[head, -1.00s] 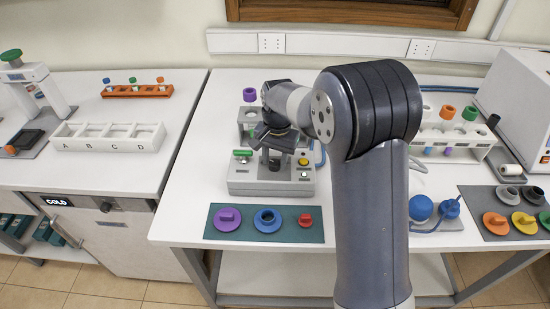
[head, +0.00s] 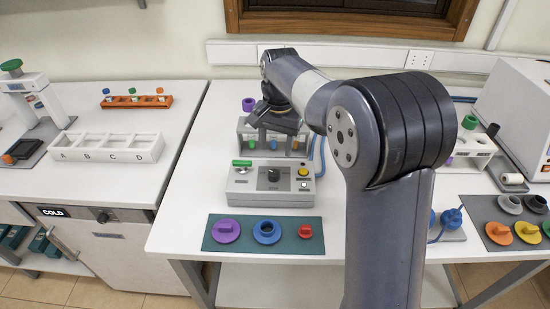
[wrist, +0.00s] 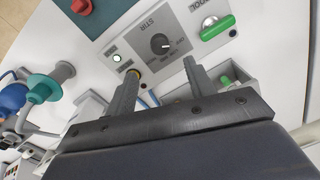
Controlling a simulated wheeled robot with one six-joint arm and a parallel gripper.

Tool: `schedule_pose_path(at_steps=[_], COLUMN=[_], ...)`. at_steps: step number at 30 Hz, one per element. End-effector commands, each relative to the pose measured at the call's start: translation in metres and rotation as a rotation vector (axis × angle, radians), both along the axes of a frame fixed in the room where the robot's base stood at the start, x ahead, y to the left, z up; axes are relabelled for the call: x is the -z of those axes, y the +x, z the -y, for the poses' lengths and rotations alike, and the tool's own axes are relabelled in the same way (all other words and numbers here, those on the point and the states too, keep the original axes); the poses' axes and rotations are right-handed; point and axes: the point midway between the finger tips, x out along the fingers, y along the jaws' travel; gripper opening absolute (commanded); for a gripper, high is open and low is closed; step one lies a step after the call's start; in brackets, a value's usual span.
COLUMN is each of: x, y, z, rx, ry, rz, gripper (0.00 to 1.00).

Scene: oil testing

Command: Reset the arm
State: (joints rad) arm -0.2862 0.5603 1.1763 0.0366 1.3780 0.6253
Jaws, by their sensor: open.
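My gripper (head: 275,130) is raised above the bench, behind the knob of the grey stir control box (head: 270,186) in the head view. Its fingers are apart with nothing between them, and they also show open in the wrist view (wrist: 160,85). The black knob (wrist: 161,43) and green lever (wrist: 217,27) of the box show beyond the fingers in the wrist view. My arm comes up from the lower right and bends at a dark elbow, hiding part of the bench's right side.
A rack (head: 247,128) with a purple-capped tube stands behind the box. A green mat (head: 283,240) with purple, blue and red parts lies in front. Another tube rack (head: 475,146) and a large white machine (head: 522,105) stand at right. A lettered tray (head: 110,156) is on the left bench.

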Motion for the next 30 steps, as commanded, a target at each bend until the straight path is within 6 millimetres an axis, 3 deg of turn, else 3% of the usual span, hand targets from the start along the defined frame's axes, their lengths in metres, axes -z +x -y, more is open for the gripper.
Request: schedule_pose_path(at_steps=[6, 17, 23, 30], x=[-0.015, -0.013, 0.009, 0.054], y=[0.000, 0.000, -0.001, 0.000], z=[0.001, 0.001, 0.000, -0.002], rx=[0.000, 0.000, 0.000, 0.000], ry=[0.000, -0.001, -0.001, -0.001], rz=[0.000, -0.001, -0.006, -0.006], gripper=[0.51, 0.51, 0.51, 0.51])
